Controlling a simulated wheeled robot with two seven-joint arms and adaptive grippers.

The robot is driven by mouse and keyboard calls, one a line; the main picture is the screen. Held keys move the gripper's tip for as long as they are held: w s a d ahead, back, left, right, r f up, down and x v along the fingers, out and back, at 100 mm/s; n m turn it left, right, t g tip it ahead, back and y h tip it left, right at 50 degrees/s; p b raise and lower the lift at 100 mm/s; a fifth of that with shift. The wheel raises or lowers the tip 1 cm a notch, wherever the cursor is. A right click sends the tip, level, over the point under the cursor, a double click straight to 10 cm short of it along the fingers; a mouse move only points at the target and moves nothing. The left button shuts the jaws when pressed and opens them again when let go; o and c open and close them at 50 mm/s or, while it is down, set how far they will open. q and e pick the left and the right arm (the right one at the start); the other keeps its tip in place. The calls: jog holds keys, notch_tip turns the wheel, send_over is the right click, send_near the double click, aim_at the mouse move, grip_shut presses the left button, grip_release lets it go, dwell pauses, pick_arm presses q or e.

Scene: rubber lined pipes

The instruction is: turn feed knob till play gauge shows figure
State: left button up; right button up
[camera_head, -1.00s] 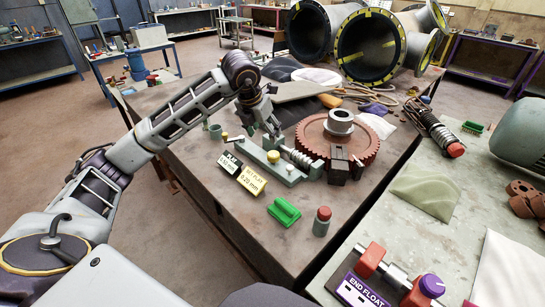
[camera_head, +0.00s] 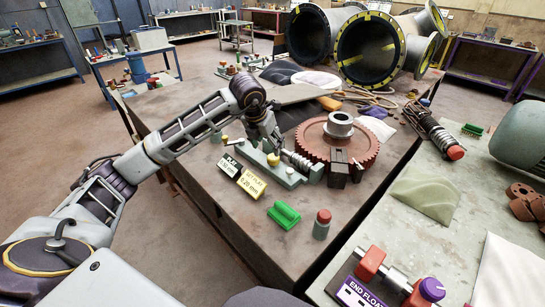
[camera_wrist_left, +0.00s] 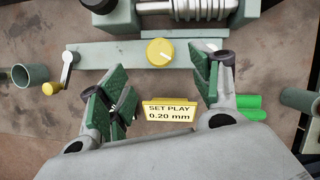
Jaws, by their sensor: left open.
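A round yellow knob (camera_head: 273,159) with a white pointer mark sits on a grey-green bar beside the worm and red gear wheel (camera_head: 362,150). It also shows in the left wrist view (camera_wrist_left: 160,52), beyond and between the fingertips. My left gripper (camera_wrist_left: 152,78) is open and empty, its green-padded fingers spread on either side of the knob's line and apart from it. In the head view, my left gripper (camera_head: 268,140) is just above the bar. A yellow card (camera_wrist_left: 169,111) reads "SET PLAY 0.20 mm". A black gauge plate (camera_head: 229,167) stands beside it, its figure too small to read surely.
A small crank (camera_wrist_left: 68,66) with a yellow end is at the bar's left. An end float fixture (camera_head: 385,280) sits on the nearer bench. Large flanged pipes (camera_head: 370,45) lie behind.

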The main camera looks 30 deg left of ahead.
aim_at(273, 157)
pick_arm(q)
jog(key=x, duration=0.6)
jog(key=shift+w+f, duration=0.1)
jog(key=shift+f, duration=0.3)
jog(key=shift+w+f, duration=0.3)
jog(key=shift+f, duration=0.5)
jog(key=shift+w+f, duration=0.1)
jog(key=c, duration=1)
jog(key=shift+c, duration=0.2)
pick_arm(e)
jog(key=shift+d+r, duration=0.1)
jog(key=shift+d, duration=0.85)
jog(key=shift+a, duration=0.1)
